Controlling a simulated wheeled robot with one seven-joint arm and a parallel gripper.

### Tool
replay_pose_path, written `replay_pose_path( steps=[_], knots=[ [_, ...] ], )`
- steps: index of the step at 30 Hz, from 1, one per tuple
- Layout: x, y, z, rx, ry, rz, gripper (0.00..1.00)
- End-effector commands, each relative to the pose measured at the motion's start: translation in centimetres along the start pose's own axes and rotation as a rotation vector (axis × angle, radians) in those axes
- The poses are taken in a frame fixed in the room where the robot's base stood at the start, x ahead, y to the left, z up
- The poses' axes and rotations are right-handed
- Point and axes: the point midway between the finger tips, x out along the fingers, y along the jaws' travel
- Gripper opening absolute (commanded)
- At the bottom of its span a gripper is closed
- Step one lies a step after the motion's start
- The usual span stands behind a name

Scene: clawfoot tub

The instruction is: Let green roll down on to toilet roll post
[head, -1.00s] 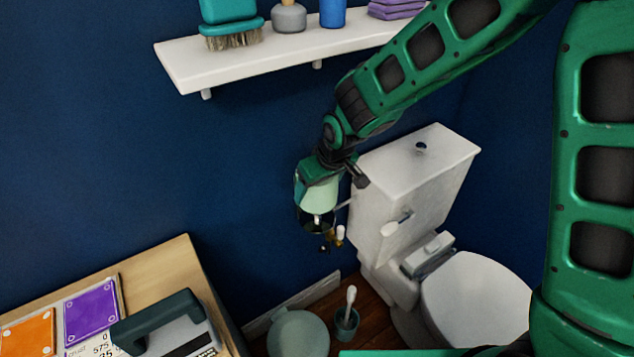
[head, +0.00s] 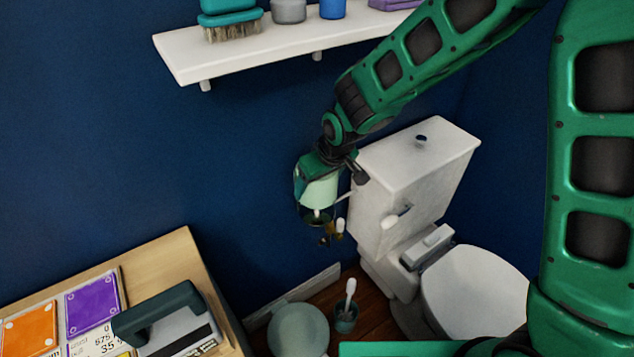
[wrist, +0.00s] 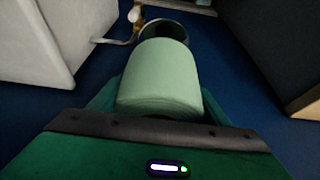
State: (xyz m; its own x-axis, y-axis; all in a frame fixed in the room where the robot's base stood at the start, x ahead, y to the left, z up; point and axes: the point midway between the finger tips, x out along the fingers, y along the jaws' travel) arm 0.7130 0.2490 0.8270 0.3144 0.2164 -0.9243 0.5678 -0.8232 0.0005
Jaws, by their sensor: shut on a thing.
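The pale green roll (head: 318,190) is held upright in my gripper (head: 322,180), in front of the blue wall and left of the toilet tank. The wrist view shows the roll (wrist: 160,80) from above, with the gripper body behind it. The fingers are mostly hidden by the roll and gripper body. A dark round holder (head: 313,218) shows just below the roll, with a small pale tip that may be the post. In the wrist view the dark ring (wrist: 178,29) shows past the roll's far edge. I cannot tell whether roll and post touch or line up.
The toilet tank (head: 425,165) stands close on the right. A metal arm with a white knob (head: 339,226) sits beside the holder. A white shelf (head: 280,48) is above. A wooden cabinet (head: 185,260) stands lower left, a bin (head: 298,330) and toilet brush (head: 347,305) below.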

Motion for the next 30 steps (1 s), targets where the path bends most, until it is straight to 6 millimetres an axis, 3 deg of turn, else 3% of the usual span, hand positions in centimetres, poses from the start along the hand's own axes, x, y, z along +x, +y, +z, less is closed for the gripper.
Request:
replay_pose_path(
  steps=[30],
  knots=[
    [2.0,0.0,0.9,0.0,0.0,0.0,0.42]
  ],
)
